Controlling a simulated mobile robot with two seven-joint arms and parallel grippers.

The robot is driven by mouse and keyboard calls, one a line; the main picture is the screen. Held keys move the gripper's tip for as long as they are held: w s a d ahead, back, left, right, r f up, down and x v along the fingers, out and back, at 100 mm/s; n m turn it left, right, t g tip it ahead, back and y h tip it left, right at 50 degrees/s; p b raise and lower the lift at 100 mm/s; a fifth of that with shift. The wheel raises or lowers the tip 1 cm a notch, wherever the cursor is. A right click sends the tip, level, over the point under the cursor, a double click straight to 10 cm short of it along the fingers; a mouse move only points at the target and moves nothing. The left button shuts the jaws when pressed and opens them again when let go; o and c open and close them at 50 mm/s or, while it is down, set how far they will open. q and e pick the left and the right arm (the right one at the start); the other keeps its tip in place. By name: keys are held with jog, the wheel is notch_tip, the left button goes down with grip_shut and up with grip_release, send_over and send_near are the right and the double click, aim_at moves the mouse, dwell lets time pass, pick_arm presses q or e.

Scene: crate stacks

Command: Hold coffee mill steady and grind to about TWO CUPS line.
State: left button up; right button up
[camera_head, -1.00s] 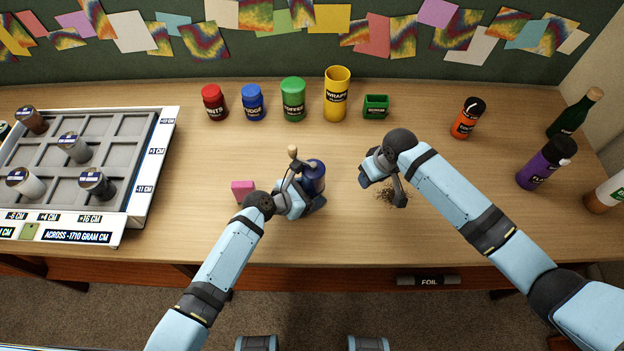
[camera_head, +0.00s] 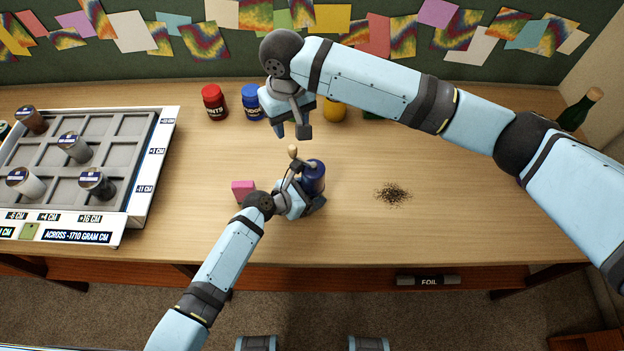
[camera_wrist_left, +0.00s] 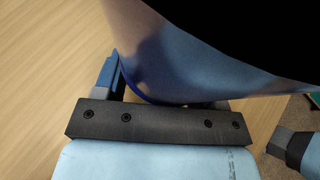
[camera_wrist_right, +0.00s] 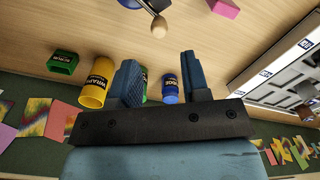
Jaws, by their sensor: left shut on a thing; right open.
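The coffee mill (camera_head: 316,174) is a dark blue cylinder standing on the table, with a crank ending in a pale wooden knob (camera_head: 292,152). My left gripper (camera_head: 308,202) is shut on the mill's body low down; the mill fills much of the left wrist view (camera_wrist_left: 200,60), blurred and close. My right gripper (camera_head: 291,131) is open and empty, raised just behind the knob in the head view. The knob also shows in the right wrist view (camera_wrist_right: 159,27), beyond the open fingers and not between them. No TWO CUPS line is readable.
Dark grounds (camera_head: 392,193) lie scattered right of the mill. A pink block (camera_head: 243,190) sits to its left. A grey sorting tray (camera_head: 150,150) stands at far left. Red (camera_head: 214,102) and blue (camera_head: 252,102) jars stand behind. My right arm hides other containers.

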aim_at(292, 147)
notch_tip(292, 147, down, 8)
jog(key=shift+f, duration=0.1)
dwell(0.4)
jog(key=c, duration=0.6)
